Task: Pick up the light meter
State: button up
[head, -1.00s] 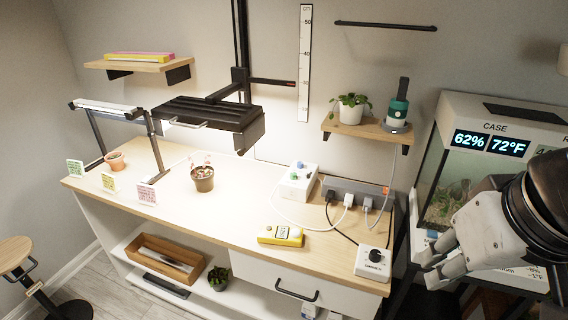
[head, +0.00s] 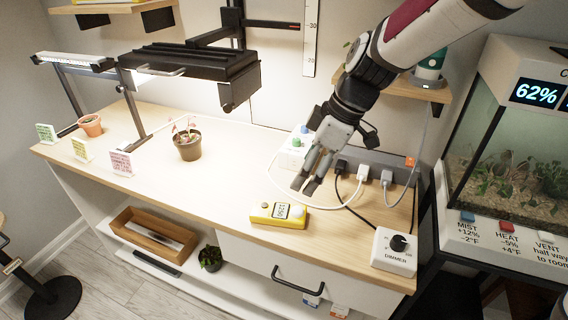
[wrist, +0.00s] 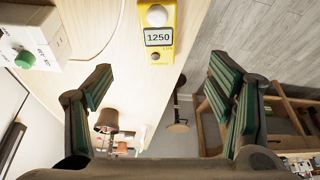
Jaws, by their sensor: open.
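The light meter (head: 279,214) is a yellow box with a small grey display and a pale round sensor. It lies flat near the front edge of the wooden bench. It also shows in the wrist view (wrist: 159,32), at the top between the fingers, with its display reading 1250. My gripper (head: 306,188) is above the bench, a little up and right of the meter in the head view. In the wrist view my gripper (wrist: 155,90) has its two fingers wide apart with nothing between them. It is not touching the meter.
A white box with coloured knobs (head: 293,158) and a power strip with plugs and cables (head: 376,170) are behind the meter. A dimmer box (head: 394,252) stands at the right. A potted plant (head: 187,145) is at the left. The bench left of the meter (head: 215,190) is clear.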

aim_at(279, 210)
jog(key=b+x, duration=0.1)
jog(key=x, duration=1.4)
jog(key=shift+w+a+r+b, duration=0.1)
jog(key=shift+a+r+b, duration=0.05)
jog(key=shift+b, duration=0.25)
jog(key=c, duration=1.3)
